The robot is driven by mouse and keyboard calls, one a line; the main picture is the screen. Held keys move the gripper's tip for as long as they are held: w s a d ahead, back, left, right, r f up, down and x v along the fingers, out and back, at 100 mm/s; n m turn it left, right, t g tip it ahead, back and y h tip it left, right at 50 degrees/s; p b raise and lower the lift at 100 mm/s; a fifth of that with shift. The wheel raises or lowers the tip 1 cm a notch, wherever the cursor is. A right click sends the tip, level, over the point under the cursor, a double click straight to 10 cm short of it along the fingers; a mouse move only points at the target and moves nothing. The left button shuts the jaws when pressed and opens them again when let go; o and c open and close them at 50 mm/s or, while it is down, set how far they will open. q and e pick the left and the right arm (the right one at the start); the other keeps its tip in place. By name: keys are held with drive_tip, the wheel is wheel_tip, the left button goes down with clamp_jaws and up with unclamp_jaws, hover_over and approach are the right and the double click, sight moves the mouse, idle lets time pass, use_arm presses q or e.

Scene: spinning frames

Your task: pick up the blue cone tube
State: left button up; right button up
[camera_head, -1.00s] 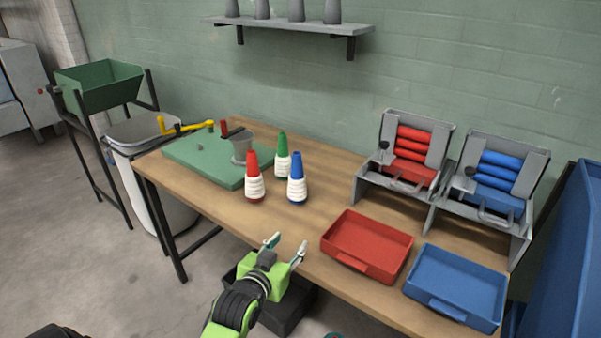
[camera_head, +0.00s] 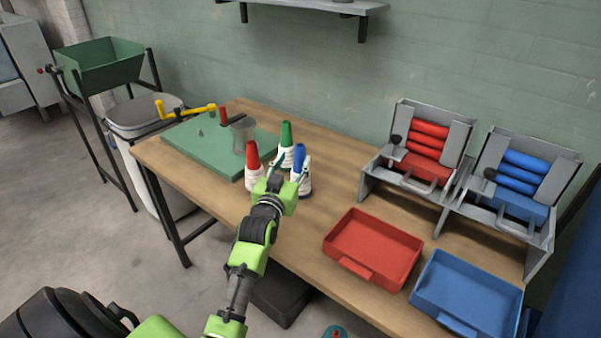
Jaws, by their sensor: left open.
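The blue cone tube (camera_head: 299,155) stands upright on the wooden table, with white thread wound around its lower part. My left gripper (camera_head: 288,171) is open just in front of it, and its fingers hide part of the tube's near side. I cannot tell whether the fingers touch it. A red cone tube (camera_head: 252,157) stands to the left of the gripper, and a green cone tube (camera_head: 286,135) stands behind; both carry white thread. The right gripper does not show.
A red tray (camera_head: 372,248) and a blue tray (camera_head: 465,292) lie at the table's front right. Racks of red rolls (camera_head: 428,144) and blue rolls (camera_head: 520,175) stand behind them. A green board (camera_head: 205,148) with a grey cup (camera_head: 243,136) is at the left.

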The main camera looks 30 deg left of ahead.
sight(299, 154)
use_arm(q)
drive_tip(key=x, duration=0.4)
drive_tip(key=shift+w+d+r+p, duration=0.15)
drive_tip(key=shift+d+r+p, duration=0.1)
drive_tip(key=shift+d+p, duration=0.15)
drive_tip(key=shift+w+a, duration=0.25)
drive_tip(key=shift+w, duration=0.3)
drive_tip(key=c, duration=1.1)
